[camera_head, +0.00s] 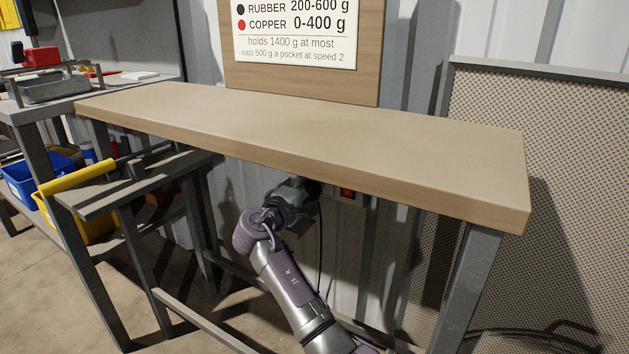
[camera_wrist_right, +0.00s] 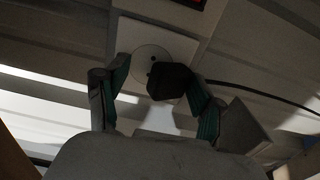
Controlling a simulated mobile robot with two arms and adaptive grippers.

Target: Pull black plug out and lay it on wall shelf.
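In the right wrist view the black plug (camera_wrist_right: 170,82) sits at the round white socket (camera_wrist_right: 150,62), covering its right part. Its dark cable (camera_wrist_right: 262,93) runs off to the right. My right gripper (camera_wrist_right: 160,92) is open, with one finger on each side of the plug. A gap shows between the left finger and the plug; the right finger is close to it, and I cannot tell if they touch. In the head view my right gripper (camera_head: 308,188) reaches under the wooden-topped shelf (camera_head: 300,120) against the wall. The shelf top is bare. My left gripper is not in view.
A red switch (camera_head: 347,192) is on the wall beside my right gripper. The shelf's front edge overhangs the arm. A grey leg (camera_head: 466,280) and a perforated panel (camera_head: 540,130) stand right. At left are a yellow-handled lever (camera_head: 78,176) and a blue bin (camera_head: 22,183).

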